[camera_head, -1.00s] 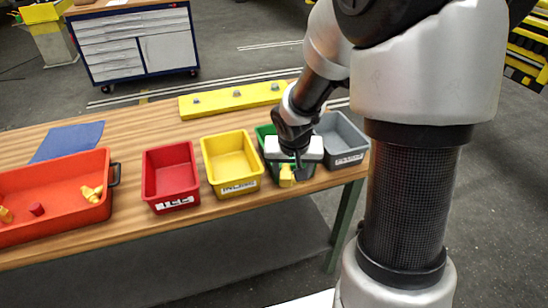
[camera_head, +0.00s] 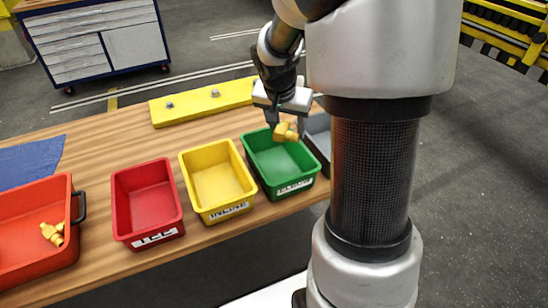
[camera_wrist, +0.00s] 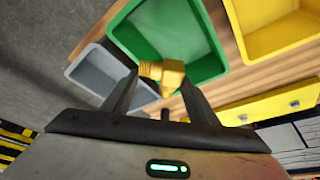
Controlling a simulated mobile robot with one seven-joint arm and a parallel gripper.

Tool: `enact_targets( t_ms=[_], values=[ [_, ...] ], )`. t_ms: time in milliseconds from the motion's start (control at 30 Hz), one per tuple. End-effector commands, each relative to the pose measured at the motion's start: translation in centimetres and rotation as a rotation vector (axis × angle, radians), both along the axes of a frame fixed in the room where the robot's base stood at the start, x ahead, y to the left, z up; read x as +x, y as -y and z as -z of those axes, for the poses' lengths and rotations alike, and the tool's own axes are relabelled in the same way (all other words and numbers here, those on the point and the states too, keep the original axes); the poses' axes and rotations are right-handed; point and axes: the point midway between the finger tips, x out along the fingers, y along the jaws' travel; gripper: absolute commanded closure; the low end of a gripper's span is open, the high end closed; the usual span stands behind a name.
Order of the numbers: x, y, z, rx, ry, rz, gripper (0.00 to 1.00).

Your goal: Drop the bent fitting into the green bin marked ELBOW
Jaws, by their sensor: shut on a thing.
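The bent fitting (camera_head: 285,132) is yellow and is held between the fingertips of my gripper (camera_head: 284,122). It also shows in the wrist view (camera_wrist: 165,74), between the two dark fingers (camera_wrist: 160,92). The green bin (camera_head: 262,158) has a white label on its front reading ELBOW (camera_head: 295,187). The fitting appears over the back part of this bin in the head view. In the wrist view the green bin (camera_wrist: 205,55) lies beyond the fitting, which overlaps its edge. The bin looks empty where I can see inside.
A yellow bin marked INLINE (camera_head: 218,182) and a red bin marked TEE (camera_head: 147,202) stand left of it. A grey bin (camera_head: 318,138) stands right, partly hidden by my arm. An orange tray (camera_head: 70,235) holds yellow fittings. A yellow bar (camera_head: 200,103) lies behind.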

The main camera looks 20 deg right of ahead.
Motion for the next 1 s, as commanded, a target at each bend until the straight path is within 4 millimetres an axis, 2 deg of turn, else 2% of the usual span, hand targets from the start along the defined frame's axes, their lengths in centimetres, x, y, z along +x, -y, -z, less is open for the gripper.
enact_targets(
  t_ms=[500, 833, 867, 967, 1000],
  values=[
    [0.0, 0.0, 5.5, 0.0, -0.002, -0.001, 0.74],
    [0.0, 0.0, 5.7, 0.0, 0.0, 0.0, 0.74],
    [0.0, 0.0, 5.7, 0.0, 0.0, 0.0, 0.43],
    [0.0, 0.0, 5.7, 0.0, 0.0, 0.0, 0.26],
    [0.0, 0.0, 5.7, 0.0, 0.0, 0.0, 0.25]
  ],
)
